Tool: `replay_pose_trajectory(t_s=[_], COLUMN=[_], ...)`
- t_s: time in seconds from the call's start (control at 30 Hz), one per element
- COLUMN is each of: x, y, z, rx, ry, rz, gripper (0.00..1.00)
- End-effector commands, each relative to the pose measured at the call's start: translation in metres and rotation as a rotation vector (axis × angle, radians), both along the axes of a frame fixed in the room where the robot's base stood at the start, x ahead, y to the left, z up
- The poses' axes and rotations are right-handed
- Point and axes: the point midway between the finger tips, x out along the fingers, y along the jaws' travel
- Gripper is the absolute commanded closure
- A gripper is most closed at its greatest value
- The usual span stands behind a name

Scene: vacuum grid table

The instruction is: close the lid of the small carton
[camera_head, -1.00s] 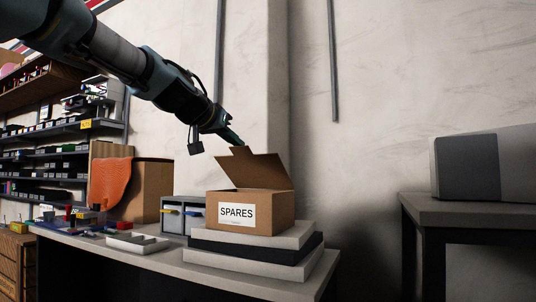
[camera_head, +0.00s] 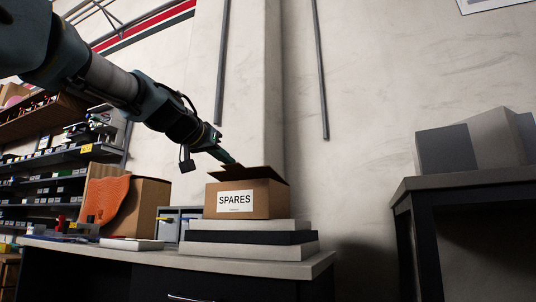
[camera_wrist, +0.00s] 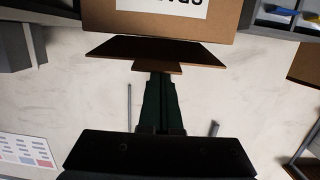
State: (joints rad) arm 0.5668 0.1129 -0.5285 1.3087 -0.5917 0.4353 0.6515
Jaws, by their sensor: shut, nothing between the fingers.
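The small carton (camera_head: 268,200) is brown cardboard with a white SPARES label. It stands on a stack of flat slabs in the head view. Its lid (camera_head: 262,173) is tilted low over the carton's top, and a gap shows beneath its raised edge. My gripper (camera_head: 237,163) is shut and empty, with its tips at the lid's upper side, at or very near contact. In the wrist view the carton (camera_wrist: 245,18) is at the top, the lid (camera_wrist: 155,49) below it, and my gripper's fingers (camera_wrist: 160,82) reach the lid's tab. The carton's inside is hidden.
The slab stack (camera_head: 250,238) rests on a table (camera_head: 300,266). Left of the carton are a grey drawer unit (camera_head: 170,226) and a larger box with an orange cloth (camera_head: 107,199). A dark side table (camera_head: 470,187) stands apart at the right.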

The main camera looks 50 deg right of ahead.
Motion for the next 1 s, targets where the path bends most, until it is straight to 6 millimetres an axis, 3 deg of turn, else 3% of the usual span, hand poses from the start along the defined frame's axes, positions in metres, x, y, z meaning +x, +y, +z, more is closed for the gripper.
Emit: replay_pose_trajectory(t_s=[0.03,0.4,1.0], x=[0.000,0.000,0.001], y=[0.001,0.001,-0.002], z=[-0.012,-0.039,-0.052], rx=[0.000,0.001,0.014], ry=[-0.001,0.000,0.007], rz=[0.000,0.000,-0.003], gripper=[1.00,1.00,1.00])
